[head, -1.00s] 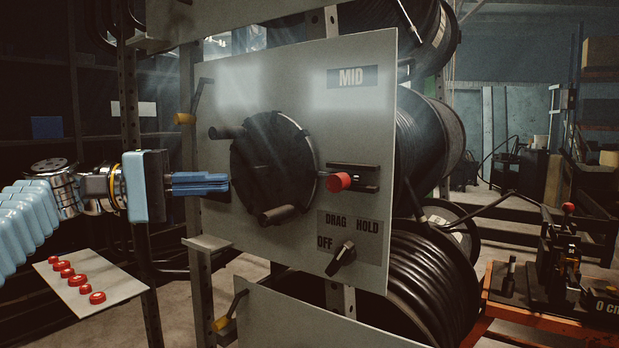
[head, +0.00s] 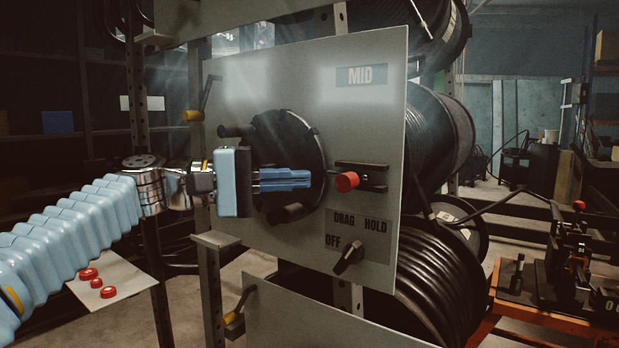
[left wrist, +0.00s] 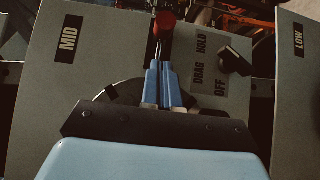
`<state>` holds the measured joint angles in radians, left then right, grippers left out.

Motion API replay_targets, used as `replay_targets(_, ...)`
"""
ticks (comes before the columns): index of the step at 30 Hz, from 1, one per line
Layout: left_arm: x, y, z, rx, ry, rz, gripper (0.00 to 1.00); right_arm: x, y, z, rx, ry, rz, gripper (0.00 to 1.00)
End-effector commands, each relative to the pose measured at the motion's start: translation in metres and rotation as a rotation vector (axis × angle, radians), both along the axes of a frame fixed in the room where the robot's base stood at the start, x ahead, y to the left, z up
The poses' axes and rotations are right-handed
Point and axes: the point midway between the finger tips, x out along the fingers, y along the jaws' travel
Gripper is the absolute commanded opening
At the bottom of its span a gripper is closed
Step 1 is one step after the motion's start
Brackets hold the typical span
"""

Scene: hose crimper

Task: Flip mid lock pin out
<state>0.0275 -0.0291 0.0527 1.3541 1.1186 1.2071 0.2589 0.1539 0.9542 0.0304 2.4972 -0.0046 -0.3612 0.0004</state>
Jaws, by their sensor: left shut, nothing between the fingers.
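The mid lock pin has a red knob (head: 347,181) in a dark slotted bracket on the grey MID panel (head: 300,75), right of the black crank disc (head: 270,150). My left gripper (head: 308,178) is shut and empty. It is in front of the disc with its blue fingertips pointing right, a short way left of the red knob in the head view. In the left wrist view the red knob (left wrist: 165,22) shows just beyond the shut fingertips (left wrist: 160,65). I cannot tell whether they touch the pin. My right gripper is not in view.
A DRAG/HOLD/OFF switch (head: 348,257) sits below the pin. A crank handle (head: 238,131) sticks out of the disc. Black hose reels (head: 435,260) are behind the panel. An orange bench (head: 490,318) stands at right.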

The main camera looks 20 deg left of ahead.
Motion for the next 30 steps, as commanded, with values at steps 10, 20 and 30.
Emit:
replay_targets(10, -0.014, -0.032, 0.0, 0.001, -0.003, 0.0, 0.0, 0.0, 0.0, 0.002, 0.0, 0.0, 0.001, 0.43)
replay_targets(20, -0.015, -0.033, 0.0, 0.001, -0.003, 0.0, 0.0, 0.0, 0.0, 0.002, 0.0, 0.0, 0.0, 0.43)
replay_targets(30, -0.027, -0.067, -0.001, 0.002, -0.004, -0.002, 0.0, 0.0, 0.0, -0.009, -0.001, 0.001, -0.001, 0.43)
